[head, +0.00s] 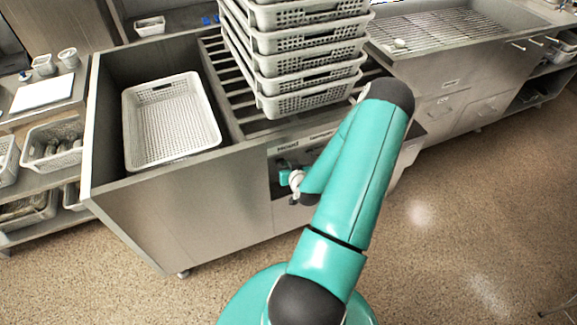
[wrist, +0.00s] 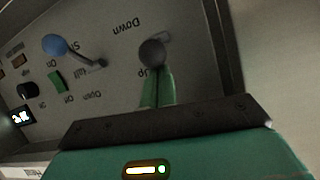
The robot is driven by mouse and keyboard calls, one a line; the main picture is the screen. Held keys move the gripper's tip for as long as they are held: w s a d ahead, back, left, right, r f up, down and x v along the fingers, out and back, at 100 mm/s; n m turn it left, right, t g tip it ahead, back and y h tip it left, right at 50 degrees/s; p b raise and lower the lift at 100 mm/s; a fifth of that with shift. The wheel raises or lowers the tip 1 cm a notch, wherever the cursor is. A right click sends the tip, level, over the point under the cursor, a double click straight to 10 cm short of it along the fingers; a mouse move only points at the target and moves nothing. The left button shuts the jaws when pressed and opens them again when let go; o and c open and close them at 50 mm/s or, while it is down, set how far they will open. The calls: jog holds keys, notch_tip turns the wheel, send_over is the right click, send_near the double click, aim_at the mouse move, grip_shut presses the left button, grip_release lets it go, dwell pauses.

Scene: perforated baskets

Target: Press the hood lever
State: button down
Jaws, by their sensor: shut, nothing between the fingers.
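In the wrist view, a control panel (wrist: 110,25) shows upside down. A dark round lever knob (wrist: 152,53) sits between the words "Down" and "Up"; I take it as the hood lever. My gripper (wrist: 156,72) has its green fingers together and empty, with their tips right at the knob. Whether they touch it, I cannot tell. In the head view, my gripper (head: 284,175) is at the front panel of the metal unit, below a label reading "Hood". The fingertips and lever are hidden there.
A blue ball-ended lever (wrist: 54,45), a green switch (wrist: 57,81) and a black dial (wrist: 27,90) are on the same panel. A stack of perforated baskets (head: 305,70) stands on the unit. A single basket (head: 207,140) lies in its left well. The floor at right is clear.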

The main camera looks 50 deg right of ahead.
jog(key=shift+s+a+f, duration=0.1)
jog(key=shift+s+f, duration=0.05)
jog(key=shift+f, duration=0.05)
jog(key=shift+a+f+t+h, duration=0.1)
jog(key=shift+f+t+h, duration=0.05)
jog(key=shift+t+h, duration=0.2)
jog(key=f, duration=0.1)
jog(key=s+f+t, duration=0.1)
jog(key=f+h, duration=0.1)
jog(key=shift+s+a+f+t, duration=0.15)
jog(key=shift+a+f+t, duration=0.05)
jog(key=shift+a+t, duration=0.1)
dwell(0.3)
jog(key=v, duration=1.3)
jog(key=shift+s+a+r, duration=0.2)
jog(key=shift+s, duration=0.15)
